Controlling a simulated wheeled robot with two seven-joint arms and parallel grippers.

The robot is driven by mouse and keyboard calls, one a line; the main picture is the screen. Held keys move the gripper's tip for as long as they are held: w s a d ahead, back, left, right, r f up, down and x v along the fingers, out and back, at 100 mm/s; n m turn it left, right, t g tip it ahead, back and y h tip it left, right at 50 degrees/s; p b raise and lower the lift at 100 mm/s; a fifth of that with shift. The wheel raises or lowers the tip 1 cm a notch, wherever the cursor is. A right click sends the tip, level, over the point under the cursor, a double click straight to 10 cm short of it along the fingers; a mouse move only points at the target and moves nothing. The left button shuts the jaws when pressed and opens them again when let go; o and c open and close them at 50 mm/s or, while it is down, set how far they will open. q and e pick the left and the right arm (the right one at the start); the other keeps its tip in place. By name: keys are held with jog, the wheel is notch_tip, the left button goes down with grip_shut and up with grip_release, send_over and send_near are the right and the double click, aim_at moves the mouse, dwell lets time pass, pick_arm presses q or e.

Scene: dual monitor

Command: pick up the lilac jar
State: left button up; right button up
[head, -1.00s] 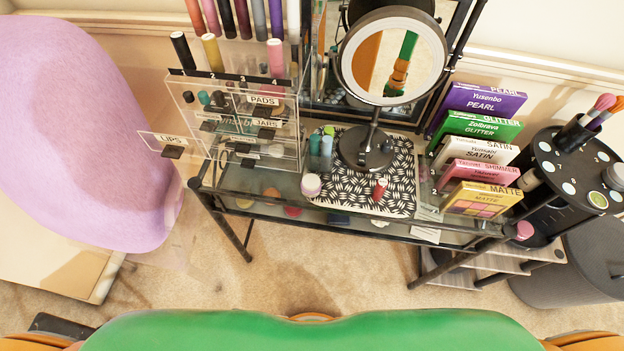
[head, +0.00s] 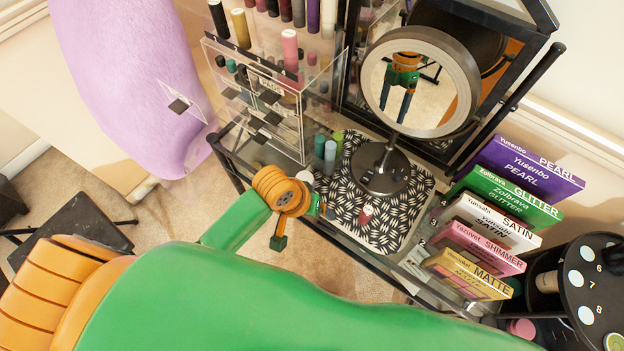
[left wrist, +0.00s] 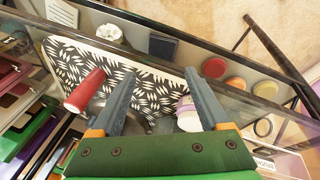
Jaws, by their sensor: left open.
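The lilac jar (left wrist: 186,112), with a white part, stands on the patterned mat in the left wrist view, partly hidden by the right-hand finger. In the head view only a pale bit of the jar (head: 306,177) shows beside my left wrist. My left gripper (left wrist: 157,76) is open, with nothing between its fingertips; the jar is beside the right-hand finger, and I cannot tell whether they touch. In the head view the left gripper (head: 304,222) is over the front edge of the glass table.
A red bottle (left wrist: 86,91) is left of the fingers on the black-and-white mat (head: 400,228). The round mirror (head: 386,170) stands behind. Teal tubes (head: 329,157) and a clear drawer unit (head: 262,110) are close by on the left. Palette boxes (head: 500,224) line the right.

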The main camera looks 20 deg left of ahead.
aim_at(304, 178)
pick_arm(q)
jog(key=w+r+n+y, duration=0.1)
jog(key=w+r+n, duration=0.1)
jog(key=w+r, duration=0.1)
jog(key=shift+w+a+r+g, duration=0.1)
jog(key=shift+w+r+g, duration=0.05)
jog(key=shift+w+g, duration=0.2)
jog(key=w+a+r+n+y, duration=0.2)
jog(key=a+r+n, duration=0.1)
jog(key=shift+w+r+g, duration=0.1)
jog(key=shift+w+g, duration=0.15)
jog(key=shift+w, duration=0.15)
jog(key=shift+w+a, duration=0.1)
jog(key=shift+a, duration=0.25)
jog(key=f, duration=0.4)
jog(key=w+f, duration=0.1)
jog(key=f, duration=0.1)
jog(key=shift+a+f, duration=0.25)
jog(key=shift+f, duration=0.1)
jog(key=c, duration=1.1)
